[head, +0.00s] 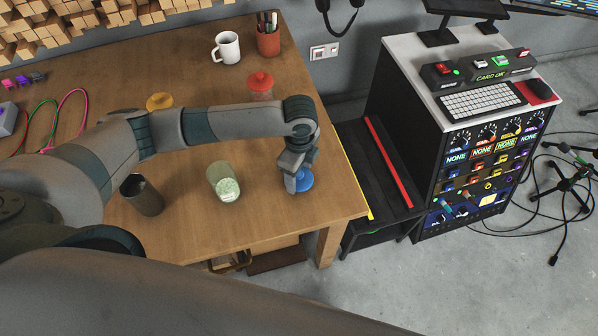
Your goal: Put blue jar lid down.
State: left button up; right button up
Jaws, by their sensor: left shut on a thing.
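The blue jar lid (305,180) is at the right part of the wooden table (240,228), near its right edge. My left gripper (291,187) is shut on the lid from above and hides its left part. I cannot tell whether the lid touches the tabletop. An open glass jar (222,182) with pale green contents stands to the left of the lid, apart from it. My right gripper is not in view.
A dark cup (142,195) stands left of the green jar. A red-lidded jar (260,86) and a yellow lid (159,101) are farther back. A white mug (227,47) and a pen pot (268,41) stand at the back. The front right tabletop is clear.

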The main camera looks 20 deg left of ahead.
aim_at(300, 173)
pick_arm(q)
jog(key=shift+f, duration=0.4)
jog(key=shift+f, duration=0.15)
jog(key=o, duration=1)
jog(key=shift+o, duration=0.2)
notch_tip(300, 173, up, 11)
jog(key=shift+w+f+b, duration=0.1)
jog(key=shift+b, duration=1.15)
jog(key=shift+r, duration=0.8)
jog(key=shift+f, duration=0.1)
